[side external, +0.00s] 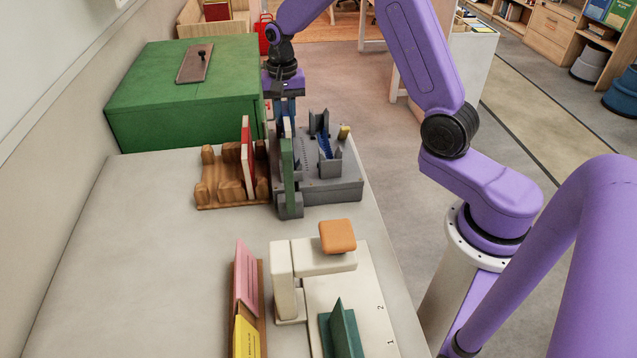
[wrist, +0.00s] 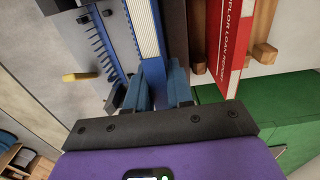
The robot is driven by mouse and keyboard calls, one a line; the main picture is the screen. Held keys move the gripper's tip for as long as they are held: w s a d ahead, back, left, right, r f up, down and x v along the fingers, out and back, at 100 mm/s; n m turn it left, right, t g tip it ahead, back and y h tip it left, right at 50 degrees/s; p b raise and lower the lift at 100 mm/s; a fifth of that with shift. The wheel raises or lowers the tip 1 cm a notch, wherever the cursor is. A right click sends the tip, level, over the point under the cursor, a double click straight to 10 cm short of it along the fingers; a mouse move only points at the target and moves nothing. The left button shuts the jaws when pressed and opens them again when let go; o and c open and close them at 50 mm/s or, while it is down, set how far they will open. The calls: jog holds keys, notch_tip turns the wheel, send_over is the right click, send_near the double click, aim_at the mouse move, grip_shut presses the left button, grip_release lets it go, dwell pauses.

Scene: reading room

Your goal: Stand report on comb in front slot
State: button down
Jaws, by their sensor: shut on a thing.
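My gripper (side external: 287,108) is above the near-left part of a grey binding fixture (side external: 342,190). Its blue fingers (wrist: 160,85) are shut on a thin upright report (wrist: 147,32) with white page edges between blue cover edges. In the side view, a pale edge (side external: 287,126) shows under the fingers, with a green upright panel (side external: 288,175) below; I cannot tell whether that panel is part of the report. A blue comb (wrist: 104,42) with a row of teeth is beside the held report; it also shows in the side view (side external: 325,147). The report's lower edge is hidden.
A red report (side external: 247,155) stands in a wooden rack (side external: 215,190) just left of the fixture. A large green box (side external: 180,110) is behind. In front are a cream stand with an orange pad (side external: 338,236), a pink booklet (side external: 246,275) and a green wedge (side external: 342,332).

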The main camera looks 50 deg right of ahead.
jog(key=shift+r, duration=2.9)
jog(key=shift+d+r, duration=0.1)
jog(key=s+d+r, duration=0.7)
jog(key=r, duration=0.1)
jog(key=shift+w+a+f, duration=0.1)
jog(key=shift+f, duration=1.1)
jog(key=shift+w+a+f, duration=0.1)
jog(key=shift+f, duration=1.7)
